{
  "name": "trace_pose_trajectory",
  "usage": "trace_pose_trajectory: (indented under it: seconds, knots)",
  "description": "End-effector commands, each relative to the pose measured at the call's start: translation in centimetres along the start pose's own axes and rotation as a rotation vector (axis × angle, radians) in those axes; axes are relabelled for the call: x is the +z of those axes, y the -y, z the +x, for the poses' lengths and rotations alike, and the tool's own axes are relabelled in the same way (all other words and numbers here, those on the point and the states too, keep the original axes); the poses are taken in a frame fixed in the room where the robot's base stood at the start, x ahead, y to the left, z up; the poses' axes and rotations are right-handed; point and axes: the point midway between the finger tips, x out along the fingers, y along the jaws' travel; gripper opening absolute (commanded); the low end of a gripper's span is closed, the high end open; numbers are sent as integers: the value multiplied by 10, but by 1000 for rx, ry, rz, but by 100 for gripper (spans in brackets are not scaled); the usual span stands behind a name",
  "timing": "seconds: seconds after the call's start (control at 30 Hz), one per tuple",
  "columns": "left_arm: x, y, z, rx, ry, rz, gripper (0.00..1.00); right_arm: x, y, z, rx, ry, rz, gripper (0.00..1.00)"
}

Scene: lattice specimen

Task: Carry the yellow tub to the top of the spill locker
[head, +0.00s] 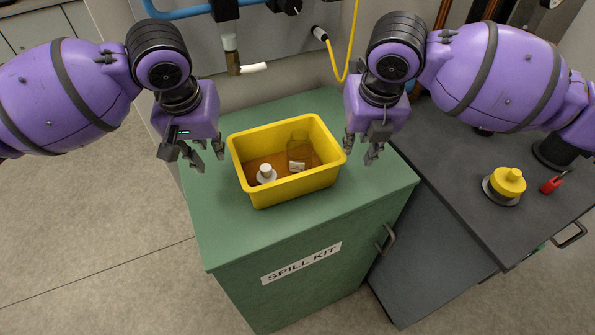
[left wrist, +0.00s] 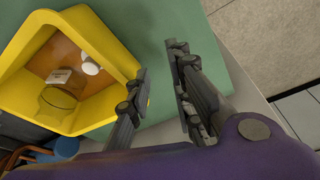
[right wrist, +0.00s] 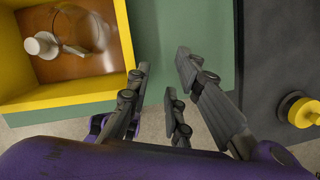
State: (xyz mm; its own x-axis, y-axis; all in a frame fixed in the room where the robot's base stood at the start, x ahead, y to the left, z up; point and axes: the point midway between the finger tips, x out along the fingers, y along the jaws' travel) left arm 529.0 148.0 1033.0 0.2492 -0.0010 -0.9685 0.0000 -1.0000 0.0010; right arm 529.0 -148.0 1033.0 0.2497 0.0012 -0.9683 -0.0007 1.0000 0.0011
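The yellow tub (head: 290,194) sits upright on the green top of the spill locker (head: 235,232), which is labelled SPILL KIT. Inside the tub are a clear bottle (head: 299,150) with a white label and a white-capped item (head: 266,175) on a brown floor. My left gripper (head: 207,160) is open and empty just left of the tub; the tub's wall (left wrist: 107,40) is beside its fingers in the left wrist view. My right gripper (head: 361,152) is open and empty just right of the tub; the tub's rim (right wrist: 124,35) is beside its fingers in the right wrist view.
A dark grey counter (head: 455,165) stands right of the locker, holding a yellow-topped round item (head: 507,182) and a small red item (head: 551,185). A wall panel with pipes and a yellow hose (head: 346,65) is behind. The locker top's front part is clear.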

Motion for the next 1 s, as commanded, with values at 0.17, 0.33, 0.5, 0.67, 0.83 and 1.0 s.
trace_pose_trajectory:
  seconds: [0.17,0.33,0.5,0.67,0.83,1.0]
  knots:
    - [0,0,0,0,0,0,20,0,0,0,0,0,0,20]
    - [0,0,0,-1,0,0,20,0,0,0,0,0,0,20]
    - [-1,0,-4,0,-2,0,20,0,0,0,-1,0,0,20]
    - [-2,0,-28,1,-6,0,20,0,0,0,-1,0,0,20]
    - [-1,0,-65,1,-6,0,20,0,0,0,-1,0,0,20]
    - [-1,0,-97,0,-4,0,20,0,0,0,-1,0,0,20]
